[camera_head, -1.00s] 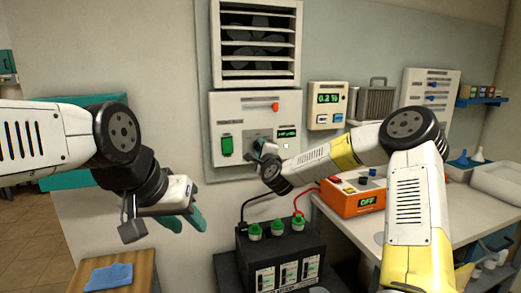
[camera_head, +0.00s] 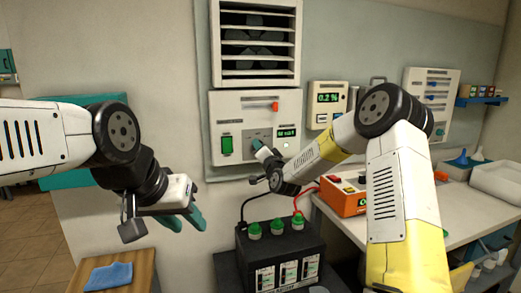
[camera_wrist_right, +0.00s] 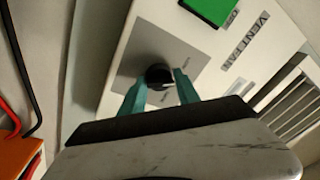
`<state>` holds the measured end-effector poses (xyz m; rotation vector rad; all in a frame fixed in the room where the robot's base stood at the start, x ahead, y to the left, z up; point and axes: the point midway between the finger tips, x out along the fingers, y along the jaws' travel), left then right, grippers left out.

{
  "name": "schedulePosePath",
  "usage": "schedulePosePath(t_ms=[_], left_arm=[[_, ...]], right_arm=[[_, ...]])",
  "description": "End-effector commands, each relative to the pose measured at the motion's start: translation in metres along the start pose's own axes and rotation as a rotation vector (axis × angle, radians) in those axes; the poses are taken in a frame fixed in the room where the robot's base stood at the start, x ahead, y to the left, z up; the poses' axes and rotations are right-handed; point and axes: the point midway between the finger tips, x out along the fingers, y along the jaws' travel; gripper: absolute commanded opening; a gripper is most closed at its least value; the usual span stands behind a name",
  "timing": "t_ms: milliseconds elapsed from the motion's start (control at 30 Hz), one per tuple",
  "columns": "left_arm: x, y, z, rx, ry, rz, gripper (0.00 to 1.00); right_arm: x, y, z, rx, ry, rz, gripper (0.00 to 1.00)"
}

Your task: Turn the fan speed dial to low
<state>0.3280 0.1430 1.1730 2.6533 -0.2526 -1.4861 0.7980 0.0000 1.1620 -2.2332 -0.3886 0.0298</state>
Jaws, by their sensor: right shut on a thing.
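The vent fan panel (camera_head: 285,108) is a pale box on the wall under the louvred vent. It has a green switch (camera_head: 227,146), an orange-red lever and a small green display (camera_head: 287,133) whose text is too small to read surely. In the right wrist view the dark round dial (camera_wrist_right: 158,73) sits on a grey plate (camera_wrist_right: 190,58). My right gripper (camera_wrist_right: 161,88) is shut on the dial, with a teal finger on each side. In the head view my right gripper (camera_head: 262,150) hides most of the dial. My left gripper (camera_head: 186,220) is open and empty, well left of the panel.
A black battery (camera_head: 280,250) with green caps stands below the panel. An orange device (camera_head: 343,200) sits on the bench to the right. A wall meter (camera_head: 327,98) hangs right of the panel. A blue cloth (camera_head: 108,276) lies on a wooden top at the lower left.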

Motion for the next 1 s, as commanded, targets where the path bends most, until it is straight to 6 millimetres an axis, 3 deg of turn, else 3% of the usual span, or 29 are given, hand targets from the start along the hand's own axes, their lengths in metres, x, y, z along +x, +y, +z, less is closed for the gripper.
schedulePosePath(t_ms=[433,1000], left_arm=[[0.0000,0.0000,0.0000,0.000,0.000,0.000,0.36],[0.0000,0.0000,0.0000,0.000,0.000,0.000,0.36]], right_arm=[[-0.0015,0.0062,0.0025,-0.298,-0.031,-0.016,0.00],[-0.0016,0.0072,0.0022,-0.379,-0.037,-0.023,0.00]])
